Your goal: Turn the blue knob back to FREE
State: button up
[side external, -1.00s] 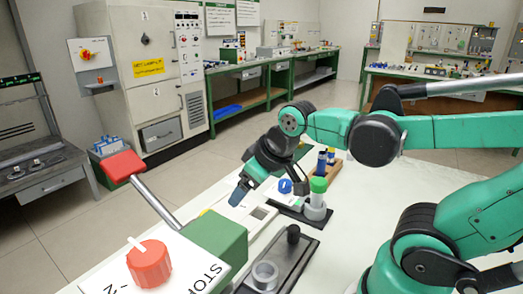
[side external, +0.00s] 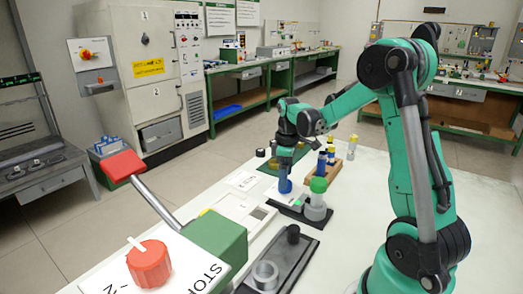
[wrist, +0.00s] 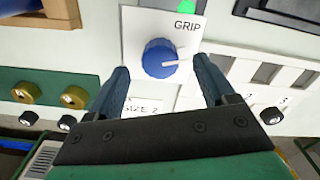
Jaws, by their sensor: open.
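The blue knob (wrist: 160,58) sits on a white plate (wrist: 136,24) marked GRIP in the wrist view. Its white pointer line points to the right of the picture, tilted slightly up. My gripper (wrist: 161,70) is open, with one dark blue finger on each side of the knob; a gap shows on both sides. In the side external view, my gripper (side external: 285,176) points down over the knob (side external: 285,188), which is partly hidden by the fingers. I cannot read the word FREE in either view.
A green spot (wrist: 187,6) shows near the plate's top edge. A grey holder with a green cap (side external: 318,185) stands close on the right. A wooden rack (side external: 331,172) with bottles is behind. A red knob (side external: 149,263) and red-handled lever (side external: 123,166) are at front left.

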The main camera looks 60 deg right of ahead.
jog(key=shift+f, duration=1.15)
jog(key=shift+c, duration=0.3)
grip_shut()
